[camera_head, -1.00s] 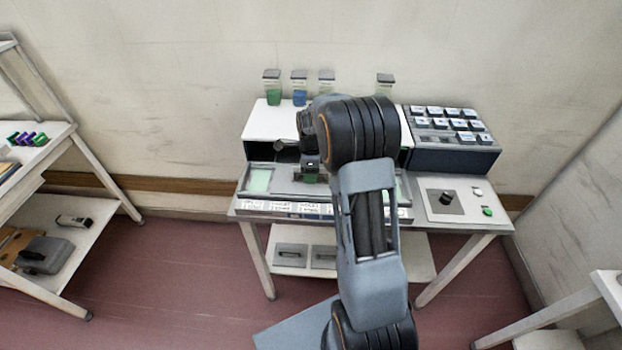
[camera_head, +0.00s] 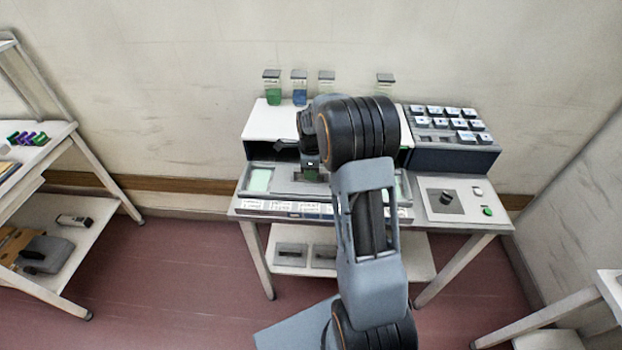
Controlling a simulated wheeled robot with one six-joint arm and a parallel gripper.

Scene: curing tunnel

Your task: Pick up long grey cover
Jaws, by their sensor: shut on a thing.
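The long grey cover (camera_head: 285,187) lies level over the middle of the tray (camera_head: 250,203) at the front of the white bench. A pale green panel (camera_head: 260,180) shows at the tray's left end, and another at the right end. My gripper (camera_head: 311,175) points down at the cover and is shut on its raised middle part. My arm hides much of the cover's right half. I cannot tell whether the cover is lifted clear of the tray.
The white-topped tunnel housing (camera_head: 262,124) stands close behind the tray, with several jars (camera_head: 272,90) at its back. A dark rack of white-topped blocks (camera_head: 455,150) stands right. A control panel (camera_head: 458,204) with a black knob is at front right. Shelving (camera_head: 95,165) is at left.

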